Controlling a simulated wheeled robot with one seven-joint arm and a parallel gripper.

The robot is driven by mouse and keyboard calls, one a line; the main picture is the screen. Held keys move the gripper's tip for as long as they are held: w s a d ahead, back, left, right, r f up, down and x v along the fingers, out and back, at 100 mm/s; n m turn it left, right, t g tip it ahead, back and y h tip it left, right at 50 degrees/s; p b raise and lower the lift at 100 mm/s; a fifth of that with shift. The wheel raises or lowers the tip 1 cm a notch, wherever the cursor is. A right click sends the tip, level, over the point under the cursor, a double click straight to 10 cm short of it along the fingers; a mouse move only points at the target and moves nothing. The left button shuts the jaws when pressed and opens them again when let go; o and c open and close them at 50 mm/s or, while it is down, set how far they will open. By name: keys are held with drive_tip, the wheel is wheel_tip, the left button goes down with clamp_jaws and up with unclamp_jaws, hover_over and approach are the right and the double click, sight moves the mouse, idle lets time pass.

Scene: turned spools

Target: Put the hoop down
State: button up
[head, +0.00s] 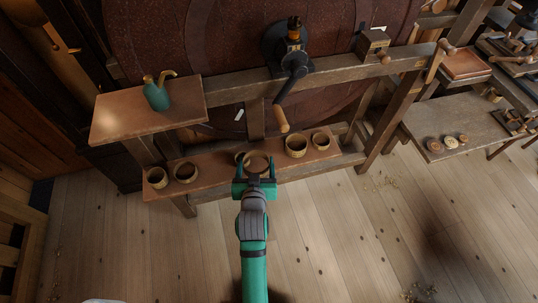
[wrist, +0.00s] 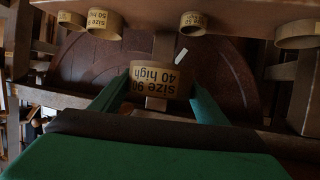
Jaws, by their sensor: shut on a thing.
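My gripper (head: 256,161) is shut on a tan wooden hoop (head: 258,153), with one green finger on each side of it. In the wrist view the hoop (wrist: 158,80) sits between the fingers, and its upside-down label reads size 90, 40 high. In the head view it overlaps the low plank shelf (head: 218,174). In the wrist view it shows apart from the shelf and its hoops, so it appears held clear. Its exact height is hard to tell.
A crank (head: 290,75) hangs above. A green jug (head: 157,95) stands on the upper left board (head: 110,120).

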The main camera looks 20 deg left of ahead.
drive_tip(key=w+f, duration=0.4)
drive_tip(key=w, duration=0.5)
hover_over(269, 152)
drive_tip(key=s, duration=0.3)
drive_tip(key=f, duration=0.2)
drive_tip(key=d+f, duration=0.1)
drive_tip(key=f, duration=0.1)
drive_tip(key=shift+w+f, duration=0.1)
drive_tip(key=shift+f, duration=0.15)
drive_tip(key=shift+w+a+f, duration=0.1)
drive_tip(key=shift+w+f, duration=0.25)
drive_tip(key=shift+f, duration=0.1)
drive_tip(key=shift+w+f, duration=0.2)
drive_tip(key=shift+f, duration=1.55)
drive_tip(key=o, duration=0.7)
drive_tip(key=shift+f, duration=0.1)
drive_tip(key=shift+c, duration=0.2)
drive_tip(key=shift+o, duration=0.4)
